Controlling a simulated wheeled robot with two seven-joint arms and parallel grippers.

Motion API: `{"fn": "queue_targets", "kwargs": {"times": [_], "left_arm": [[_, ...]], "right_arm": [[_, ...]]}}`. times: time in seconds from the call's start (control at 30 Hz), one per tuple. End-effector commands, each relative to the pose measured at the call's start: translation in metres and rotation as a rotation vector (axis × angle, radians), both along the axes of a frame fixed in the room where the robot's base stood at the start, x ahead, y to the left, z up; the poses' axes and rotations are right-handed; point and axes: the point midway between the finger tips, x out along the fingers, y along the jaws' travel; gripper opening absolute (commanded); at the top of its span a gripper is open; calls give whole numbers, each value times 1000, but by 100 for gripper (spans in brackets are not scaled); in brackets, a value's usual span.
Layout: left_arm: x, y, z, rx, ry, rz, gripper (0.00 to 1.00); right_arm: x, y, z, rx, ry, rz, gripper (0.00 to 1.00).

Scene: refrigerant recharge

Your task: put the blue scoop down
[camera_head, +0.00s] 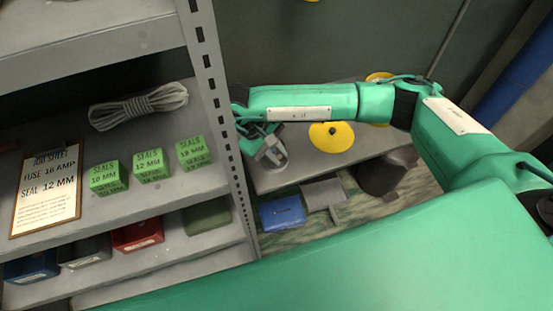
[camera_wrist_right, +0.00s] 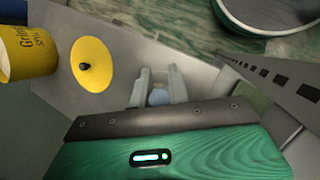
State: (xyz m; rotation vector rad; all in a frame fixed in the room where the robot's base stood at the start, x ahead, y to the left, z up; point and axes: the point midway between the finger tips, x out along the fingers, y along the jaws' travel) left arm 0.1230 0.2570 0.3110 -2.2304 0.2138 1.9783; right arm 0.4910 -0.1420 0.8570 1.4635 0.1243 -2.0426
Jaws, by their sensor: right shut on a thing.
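My right gripper (camera_head: 268,153) is low over the grey bench beside the shelf post. In the wrist view its two pale fingers (camera_wrist_right: 160,88) are closed around a small pale-blue piece (camera_wrist_right: 159,97). I take this piece for the blue scoop; most of it is hidden by the fingers, and its contact with the bench cannot be told. In the head view the scoop is not clear behind the gripper. My left gripper is not in view.
The grey bench (camera_head: 279,179) holds a yellow disc (camera_head: 332,136) with a black knob. A blue box (camera_head: 282,212) lies below it. The perforated shelf post (camera_head: 216,95) stands close left of my gripper. A yellow tub (camera_wrist_right: 27,52) shows in the wrist view.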

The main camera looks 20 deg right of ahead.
Motion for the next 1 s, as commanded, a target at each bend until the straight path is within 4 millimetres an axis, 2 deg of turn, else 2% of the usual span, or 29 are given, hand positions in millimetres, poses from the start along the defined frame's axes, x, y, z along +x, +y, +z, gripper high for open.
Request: {"fn": "queue_targets", "kwargs": {"times": [0.3,0.8,0.83,0.9,0.93,1.0], "left_arm": [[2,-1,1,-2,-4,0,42],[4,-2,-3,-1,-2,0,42],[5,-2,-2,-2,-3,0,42],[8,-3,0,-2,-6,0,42],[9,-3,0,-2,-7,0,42],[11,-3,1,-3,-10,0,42]], "right_arm": [[-1,0,-35,0,2,-2,0],[0,0,-41,-2,0,-1,0],[0,0,-40,-2,0,-1,22],[0,0,-40,-1,0,-1,35],[0,0,-40,-1,0,-1,39],[0,0,-40,-1,1,0,39]]}}
